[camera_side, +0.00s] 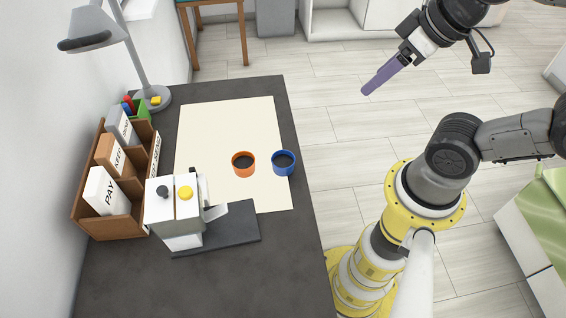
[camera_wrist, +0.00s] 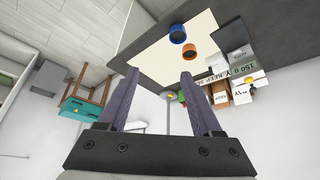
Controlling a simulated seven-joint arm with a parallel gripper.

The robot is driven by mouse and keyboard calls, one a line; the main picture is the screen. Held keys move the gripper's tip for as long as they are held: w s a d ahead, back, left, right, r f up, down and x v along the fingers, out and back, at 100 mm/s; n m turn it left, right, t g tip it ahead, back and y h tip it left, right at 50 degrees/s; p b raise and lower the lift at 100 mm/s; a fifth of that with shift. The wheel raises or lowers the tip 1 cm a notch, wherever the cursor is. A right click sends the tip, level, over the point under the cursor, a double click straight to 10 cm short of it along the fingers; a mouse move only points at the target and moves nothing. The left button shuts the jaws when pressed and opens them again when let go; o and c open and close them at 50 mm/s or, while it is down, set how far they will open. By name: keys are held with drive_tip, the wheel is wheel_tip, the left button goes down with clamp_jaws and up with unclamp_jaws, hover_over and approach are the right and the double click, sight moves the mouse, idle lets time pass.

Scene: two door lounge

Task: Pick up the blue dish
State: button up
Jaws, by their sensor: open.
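The blue dish (camera_side: 283,163) is a small round cup-like dish with a dark inside. It stands upright on the right edge of the cream mat (camera_side: 230,112) on the dark table. In the wrist view the blue dish (camera_wrist: 177,34) is far off, beyond the fingertips. My gripper (camera_side: 366,92) is up in the air over the floor, to the right of the table and apart from the dish. In the wrist view my gripper (camera_wrist: 160,75) shows two purple fingers spread wide with nothing between them.
An orange dish (camera_side: 243,163) stands just left of the blue one. A grey-white machine (camera_side: 178,215) on a dark tray (camera_side: 240,238), a wooden organizer (camera_side: 84,215) and a grey lamp (camera_side: 92,38) occupy the left side. The mat's upper part is clear.

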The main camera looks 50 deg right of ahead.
drive_tip(key=o, duration=0.4)
drive_tip(key=shift+o, duration=0.2)
drive_tip(key=n+g, duration=0.6)
drive_tip(key=n, duration=1.3)
hover_over(283, 159)
wheel_tip(283, 159, down, 24)
drive_tip(key=shift+w+d+f, duration=0.1)
drive_tip(key=shift+d+f, duration=0.05)
drive_tip(key=shift+f, duration=3)
